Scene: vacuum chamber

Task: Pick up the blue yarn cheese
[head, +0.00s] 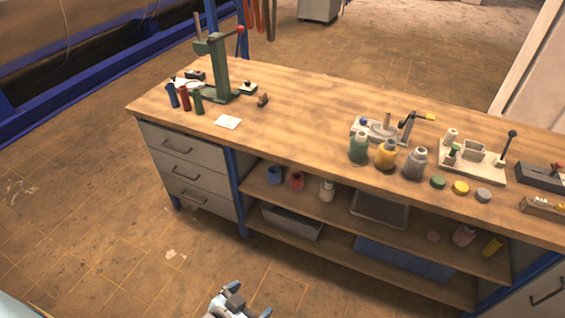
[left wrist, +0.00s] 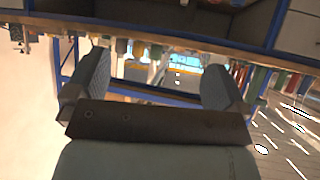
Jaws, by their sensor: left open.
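A short blue cylinder (head: 273,176), which looks like a yarn cheese, stands on the upper shelf under the workbench, left of a red one (head: 297,180). A slimmer blue cylinder (head: 172,95) stands on the bench top at the far left, beside a red and a green one. My left gripper (head: 240,300) is at the bottom of the head view, over the floor in front of the bench and apart from both. It is open and empty; the left wrist view shows its two spread fingers (left wrist: 157,75). My right gripper is not in view.
The wooden workbench (head: 300,120) holds a green press (head: 218,70), several bottles and small fixtures. A cream bottle (head: 327,190) and a grey tray (head: 380,208) share the upper shelf. A grey bin (head: 292,222) stands below. Drawers (head: 188,165) and a blue post flank the shelves. The floor in front is clear.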

